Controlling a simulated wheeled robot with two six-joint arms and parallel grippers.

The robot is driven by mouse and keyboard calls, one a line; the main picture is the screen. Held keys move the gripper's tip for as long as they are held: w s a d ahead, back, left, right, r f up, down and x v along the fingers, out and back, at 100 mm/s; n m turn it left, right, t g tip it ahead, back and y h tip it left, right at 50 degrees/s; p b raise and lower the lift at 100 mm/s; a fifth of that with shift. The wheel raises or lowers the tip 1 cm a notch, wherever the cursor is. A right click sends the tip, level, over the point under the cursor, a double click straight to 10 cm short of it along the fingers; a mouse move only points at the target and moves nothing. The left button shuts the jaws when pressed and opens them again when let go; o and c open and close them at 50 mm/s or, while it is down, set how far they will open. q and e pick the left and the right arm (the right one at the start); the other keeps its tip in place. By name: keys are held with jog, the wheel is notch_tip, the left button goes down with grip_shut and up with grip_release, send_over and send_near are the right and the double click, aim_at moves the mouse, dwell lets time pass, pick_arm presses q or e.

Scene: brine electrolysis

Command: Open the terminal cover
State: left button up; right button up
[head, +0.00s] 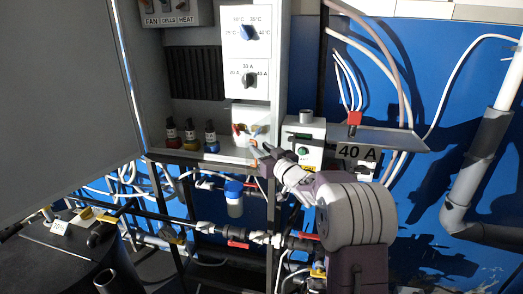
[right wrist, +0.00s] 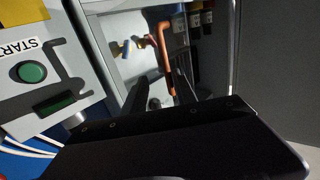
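The terminal cover (right wrist: 130,75) looks like a clear pane in front of a red terminal and a blue terminal, with an orange handle (right wrist: 164,58) on it. In the head view, the terminal box (head: 250,118) is low on the right of the open cabinet. My right gripper (head: 258,150) is at the box's lower edge. In the right wrist view its dark fingers (right wrist: 162,88) stand apart, with the handle's lower end between them. A gap shows beside the handle; contact is unclear. My left gripper is not in view.
The grey cabinet door (head: 65,90) stands open at the left. Three small bottles (head: 190,137) stand on the cabinet's shelf. A box with a green START button (right wrist: 32,71) is close beside the gripper. A "40 A" sign (head: 357,152) and cables are to the right.

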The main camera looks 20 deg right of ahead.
jog(key=shift+s, duration=0.15)
jog(key=s+d+b, duration=0.1)
jog(key=s+b, duration=0.1)
jog(key=s, duration=0.6)
jog(key=shift+s, duration=0.4)
